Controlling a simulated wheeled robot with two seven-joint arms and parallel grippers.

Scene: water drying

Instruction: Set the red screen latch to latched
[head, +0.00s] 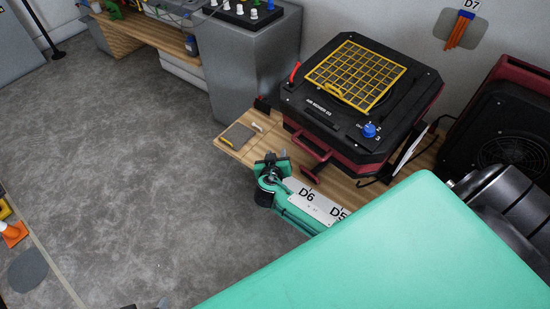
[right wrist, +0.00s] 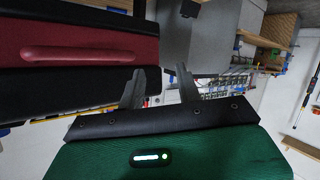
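The red screen latch (head: 294,72) is a small lever at the left edge of the black top of the air mover (head: 318,112), tilted up and to the right. Beside it lies a yellow grid screen (head: 356,72), flat on the top. My right gripper (head: 270,160) is in front of the wooden bench, low and left of the machine's red handle, apart from the latch. In the right wrist view its two fingers (right wrist: 160,75) are spread with nothing between them. The latch cannot be made out there. Small dark tips at the bottom edge of the head view may be my left gripper (head: 147,305).
The red front handle (head: 308,158) juts out near my right gripper and also shows in the right wrist view (right wrist: 78,54). A blue knob (head: 369,131) sits on the machine's front right. A grey cabinet (head: 240,65) stands behind left. The floor (head: 120,160) at left is clear.

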